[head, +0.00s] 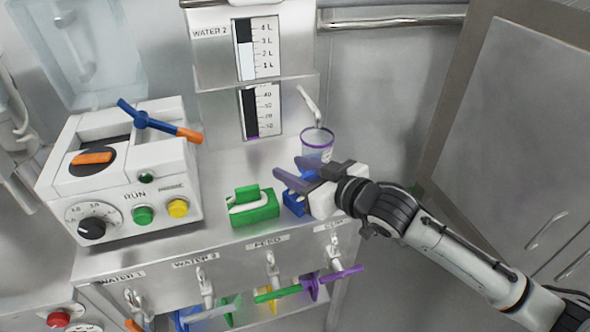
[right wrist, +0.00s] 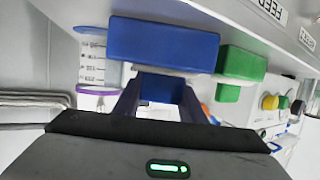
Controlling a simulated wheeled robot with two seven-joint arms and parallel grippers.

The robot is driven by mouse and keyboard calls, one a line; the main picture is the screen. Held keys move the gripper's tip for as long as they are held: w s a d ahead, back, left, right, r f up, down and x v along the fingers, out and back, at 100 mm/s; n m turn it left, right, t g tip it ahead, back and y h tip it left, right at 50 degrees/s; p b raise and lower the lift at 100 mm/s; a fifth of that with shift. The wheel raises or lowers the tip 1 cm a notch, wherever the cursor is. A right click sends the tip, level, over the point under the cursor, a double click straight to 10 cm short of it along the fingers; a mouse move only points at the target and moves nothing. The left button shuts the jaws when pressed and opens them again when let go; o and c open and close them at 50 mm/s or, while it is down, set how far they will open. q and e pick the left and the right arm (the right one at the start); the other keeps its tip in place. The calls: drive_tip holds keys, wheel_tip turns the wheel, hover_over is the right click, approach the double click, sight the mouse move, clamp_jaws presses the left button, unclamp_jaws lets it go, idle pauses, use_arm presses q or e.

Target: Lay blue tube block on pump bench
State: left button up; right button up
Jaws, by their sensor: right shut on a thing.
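The blue tube block (head: 294,203) is at the right part of the pump bench (head: 212,222), right of the green block and partly hidden by my right gripper (head: 297,174). In the right wrist view, the blue block (right wrist: 164,44) spans the front of the fingers, and they are shut on its narrower blue part (right wrist: 160,88). It is low over the bench; I cannot tell whether it touches. My left gripper is not in view.
A green block (head: 254,208) with a pale tube stands left of the blue one. A clear purple-rimmed cup (head: 317,145) is close behind my gripper. A white pump unit (head: 120,180) fills the bench's left. Valve handles (head: 308,286) stick out below the front edge.

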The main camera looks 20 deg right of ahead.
drive_tip(key=o, duration=1.2)
drive_tip(key=v, duration=1.2)
